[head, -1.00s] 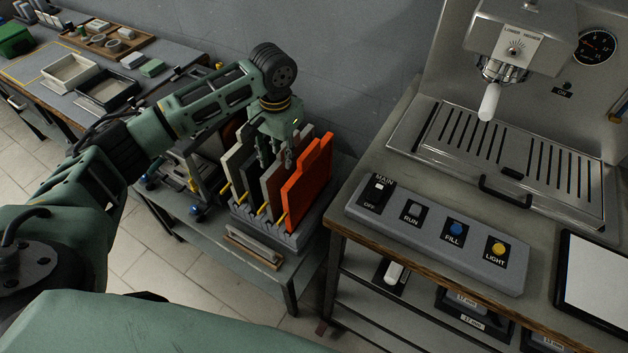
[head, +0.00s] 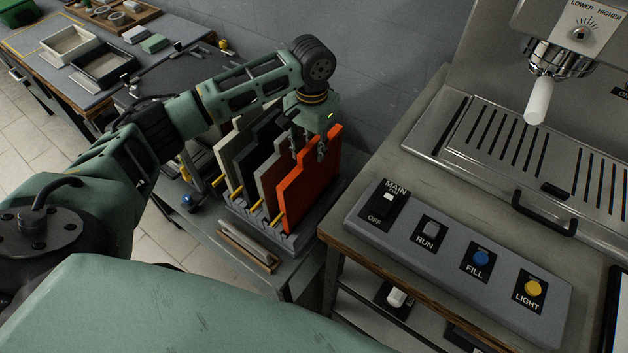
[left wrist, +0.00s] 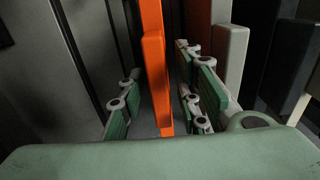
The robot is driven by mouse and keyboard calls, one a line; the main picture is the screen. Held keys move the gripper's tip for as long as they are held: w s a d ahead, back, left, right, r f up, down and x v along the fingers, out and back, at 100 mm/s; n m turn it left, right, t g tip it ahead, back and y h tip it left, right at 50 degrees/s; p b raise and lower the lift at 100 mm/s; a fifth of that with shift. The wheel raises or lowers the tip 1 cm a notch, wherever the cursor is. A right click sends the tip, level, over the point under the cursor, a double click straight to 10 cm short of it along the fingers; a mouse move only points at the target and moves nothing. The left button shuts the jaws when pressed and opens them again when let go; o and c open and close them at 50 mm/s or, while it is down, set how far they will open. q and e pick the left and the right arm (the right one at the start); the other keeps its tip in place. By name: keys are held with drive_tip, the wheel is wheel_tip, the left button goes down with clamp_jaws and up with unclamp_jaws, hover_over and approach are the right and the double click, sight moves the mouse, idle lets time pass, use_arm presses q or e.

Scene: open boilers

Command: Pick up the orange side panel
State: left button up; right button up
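The orange side panel (head: 308,182) stands upright as the rightmost of several panels in a slotted grey rack, in the head view. My left gripper (head: 310,150) is above it, pointing down, with its fingers at the panel's top edge. In the left wrist view the orange panel (left wrist: 157,80) shows edge-on between my two sets of fingers (left wrist: 160,100). The fingers stand apart, with a visible gap on each side of the panel, so the gripper looks open around it. My right gripper is not in view.
Grey, black and white panels (head: 240,150) stand close beside the orange one in the rack (head: 295,240). The counter with the switch box (head: 460,250) and coffee machine (head: 560,150) is close on the right. A wall is behind.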

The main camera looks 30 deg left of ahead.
sight(312, 165)
use_arm(q)
wheel_tip(312, 165, down, 7)
drive_tip(key=shift+s+r+p, duration=0.1)
drive_tip(key=shift+p, duration=0.2)
drive_tip(key=shift+c, duration=0.5)
clamp_jaws()
